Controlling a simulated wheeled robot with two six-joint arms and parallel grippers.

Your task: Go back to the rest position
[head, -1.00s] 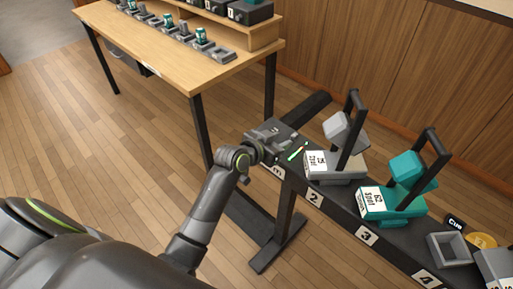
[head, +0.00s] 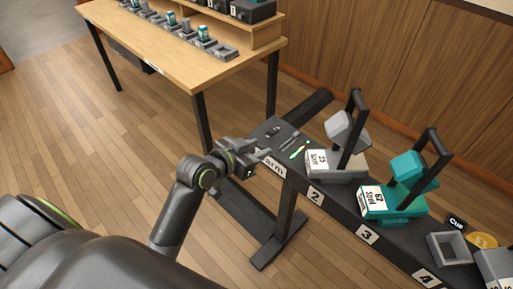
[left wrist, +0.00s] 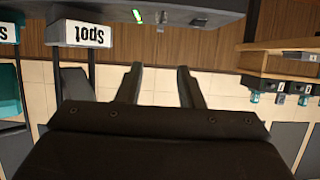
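My left gripper (head: 262,148) is at the left end of the dark fader bench (head: 343,217) in the head view, beside the bench's end. In the left wrist view its two fingers (left wrist: 158,88) stand apart with nothing between them. The bench top shows small fittings and a green-lit strip (head: 299,149) near this end. A grey lamp unit (head: 338,165) labelled 25 and a teal lamp unit (head: 392,203) labelled 62 Spot stand farther right along the bench. My right gripper is in neither view.
A wooden table (head: 190,62) with a row of small holders and teal cans stands at the back left. A grey square socket (head: 449,249) and a yellow disc (head: 482,241) lie toward the bench's right end. The wooden floor (head: 110,150) at left is open.

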